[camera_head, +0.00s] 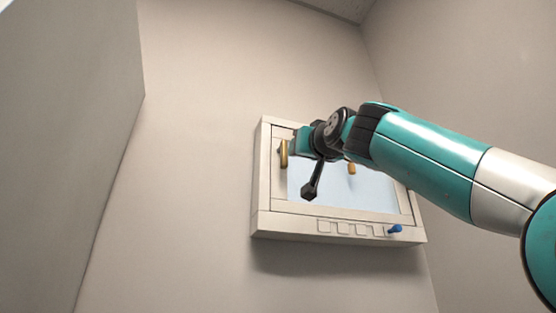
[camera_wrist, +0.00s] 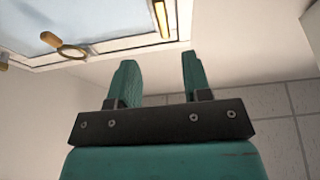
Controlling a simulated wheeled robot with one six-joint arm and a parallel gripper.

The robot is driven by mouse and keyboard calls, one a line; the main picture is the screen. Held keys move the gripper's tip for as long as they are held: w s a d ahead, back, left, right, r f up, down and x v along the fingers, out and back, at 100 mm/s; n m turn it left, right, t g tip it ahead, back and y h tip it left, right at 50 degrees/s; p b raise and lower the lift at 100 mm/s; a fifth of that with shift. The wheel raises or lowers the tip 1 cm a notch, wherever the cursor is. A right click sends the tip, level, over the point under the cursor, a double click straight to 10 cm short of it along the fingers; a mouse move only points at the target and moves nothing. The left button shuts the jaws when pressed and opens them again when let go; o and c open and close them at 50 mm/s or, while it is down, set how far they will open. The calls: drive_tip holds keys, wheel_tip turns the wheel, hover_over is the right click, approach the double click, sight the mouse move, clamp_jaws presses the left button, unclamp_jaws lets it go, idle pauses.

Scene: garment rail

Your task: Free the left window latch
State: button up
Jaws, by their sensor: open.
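The window (camera_head: 262,190) has a pale frame and is mounted on the wall in the head view. An upright gold latch handle (camera_head: 283,152) is on the left side of its frame. In the wrist view, a gold bar (camera_wrist: 161,17) that looks like this latch is at the top edge, partly cut off. My gripper (camera_wrist: 158,76) is open and empty, with the gold bar beyond its fingertips and apart from them. In the head view, the teal fingers are close to the left latch's right side; contact cannot be told there.
A blue knob (camera_head: 395,229) sits on the lower frame. A grey panel (camera_head: 65,130) stands at left. My arm covers the window's upper right.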

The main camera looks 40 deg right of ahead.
sight(285, 155)
drive_tip(key=p+x, duration=0.3)
drive_tip(key=x, duration=0.3)
drive_tip(key=p+x, duration=0.4)
drive_tip(key=x, duration=0.3)
drive_tip(key=shift+s+r, duration=0.1)
drive_tip(key=shift+r, duration=0.15)
drive_tip(key=shift+w+d+p, duration=0.15)
drive_tip(key=shift+w+p, duration=0.45)
drive_tip(key=shift+w, duration=0.1)
